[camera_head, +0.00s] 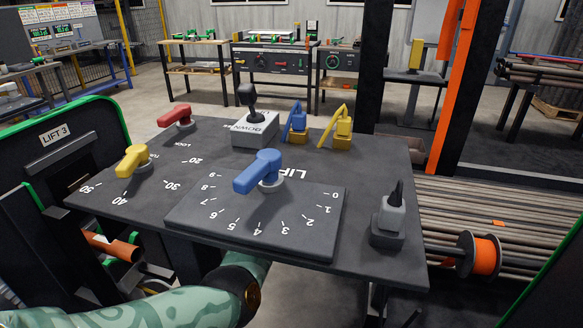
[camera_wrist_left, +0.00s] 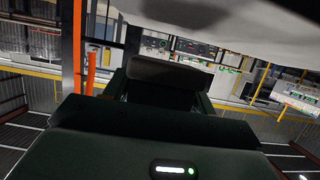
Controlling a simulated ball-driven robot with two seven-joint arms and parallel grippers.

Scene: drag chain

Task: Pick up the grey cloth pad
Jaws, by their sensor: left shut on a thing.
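In the left wrist view my left gripper (camera_wrist_left: 165,95) is a dark, blocky shape reaching up from the bottom edge. A small grey, round-edged piece (camera_wrist_left: 165,70) shows at its far end, and the jaws are shut on it. It looks like the grey cloth pad, but its cloth surface cannot be made out. In the head view my left forearm (camera_head: 150,307) comes in at the bottom left. Its wrist passes below the console's front edge, so the gripper and the pad are hidden there. My right gripper is in neither view.
A dark console (camera_head: 375,165) fills the middle, with a blue lever (camera_head: 258,172), yellow lever (camera_head: 133,160), red lever (camera_head: 175,117) and joystick (camera_head: 248,98). A grey switch (camera_head: 391,215) stands at its right. A pipe rack (camera_head: 500,205) and orange spool (camera_head: 484,256) lie beyond the right edge.

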